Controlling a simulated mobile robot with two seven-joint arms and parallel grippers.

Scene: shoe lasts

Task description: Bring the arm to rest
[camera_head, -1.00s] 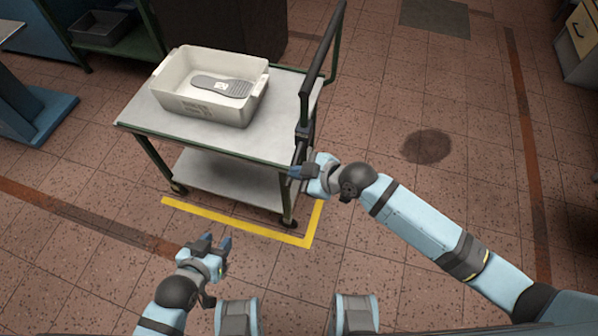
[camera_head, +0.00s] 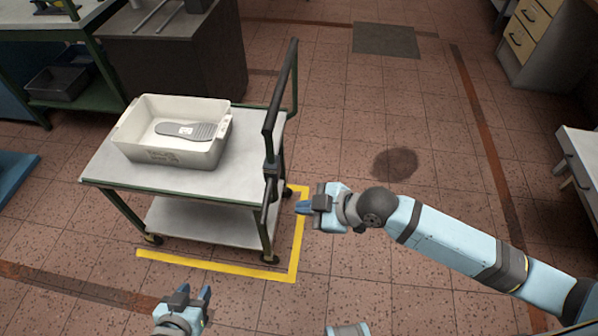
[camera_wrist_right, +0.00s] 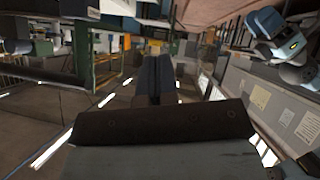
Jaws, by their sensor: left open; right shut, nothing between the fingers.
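My right gripper (camera_head: 303,207) is shut and empty. It hangs over the floor just right of the trolley's handle post, apart from it in the picture. Its closed fingers (camera_wrist_right: 153,78) also show in the right wrist view, with nothing between them. My left gripper (camera_head: 196,291) is open and empty, low at the bottom of the head view, in front of the trolley. Part of the left arm is cut off by the lower picture edge.
A trolley (camera_head: 110,172) with a dark upright handle (camera_head: 270,130) stands left of my right gripper. On it is a white bin (camera_head: 165,157) with a grey shoe sole (camera_head: 195,130) inside. Yellow tape (camera_head: 210,265) marks the floor. Open floor lies to the right, with drawer cabinets (camera_head: 535,35) beyond.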

